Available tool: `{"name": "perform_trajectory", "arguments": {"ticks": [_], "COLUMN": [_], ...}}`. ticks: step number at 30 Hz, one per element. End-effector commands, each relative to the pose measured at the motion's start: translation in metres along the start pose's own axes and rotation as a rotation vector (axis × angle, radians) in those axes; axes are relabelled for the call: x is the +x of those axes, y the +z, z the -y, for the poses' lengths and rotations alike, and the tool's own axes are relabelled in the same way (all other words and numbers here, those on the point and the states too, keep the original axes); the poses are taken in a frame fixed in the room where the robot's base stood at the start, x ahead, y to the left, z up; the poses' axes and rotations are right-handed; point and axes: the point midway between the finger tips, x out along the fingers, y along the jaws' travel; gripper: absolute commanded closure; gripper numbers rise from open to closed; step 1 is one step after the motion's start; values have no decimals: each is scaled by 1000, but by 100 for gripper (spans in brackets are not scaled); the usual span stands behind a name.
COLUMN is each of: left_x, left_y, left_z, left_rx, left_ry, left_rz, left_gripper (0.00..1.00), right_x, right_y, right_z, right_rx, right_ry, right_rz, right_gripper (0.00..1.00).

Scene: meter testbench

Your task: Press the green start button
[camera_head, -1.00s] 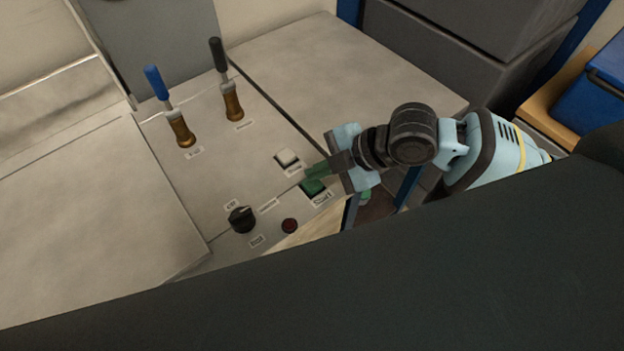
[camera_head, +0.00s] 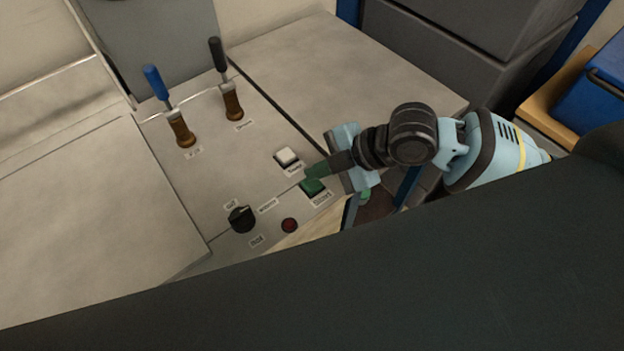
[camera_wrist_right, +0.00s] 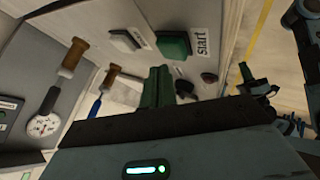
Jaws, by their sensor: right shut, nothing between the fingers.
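The green start button (camera_head: 313,187) is a square button on the grey panel, with a label beside it. In the right wrist view the green button (camera_wrist_right: 173,44) shows next to its "start" label. My right gripper (camera_head: 308,172) is shut and empty, its green fingertips just above and beside the button in the head view. In the right wrist view the shut fingers (camera_wrist_right: 158,82) point up toward the panel, below the green button. I cannot tell whether the fingertips touch it.
A white button (camera_head: 287,156) sits right behind the green one. A black rotary knob (camera_head: 242,219) and a red button (camera_head: 289,225) are nearer the front. Blue (camera_head: 156,83) and black (camera_head: 217,55) handled levers stand at the back. A gauge (camera_wrist_right: 44,124) shows in the wrist view.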

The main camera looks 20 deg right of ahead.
Motion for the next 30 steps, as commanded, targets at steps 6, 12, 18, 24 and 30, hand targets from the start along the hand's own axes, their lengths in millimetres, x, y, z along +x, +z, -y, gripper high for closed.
{"name": "perform_trajectory", "arguments": {"ticks": [6, 12, 18, 24, 30], "left_x": [0, 0, 0, 0, 1], "left_y": [0, 0, 0, 1, 3], "left_z": [0, 0, -1, -1, -1], "left_rx": [-1, -3, -4, -4, -5], "left_ry": [0, 0, 0, 0, 0], "left_rz": [0, 0, 0, 2, 4], "left_gripper": [100, 100, 100, 100, 100], "right_x": [0, 0, 0, 3, 6], "right_y": [0, 0, 0, 2, 5], "right_z": [0, 0, 0, 3, 5], "right_rx": [0, 0, 0, 1, 1], "right_ry": [0, 0, 0, -2, -1], "right_rz": [0, 0, 0, 0, 0], "right_gripper": [100, 100, 100, 100, 100]}}
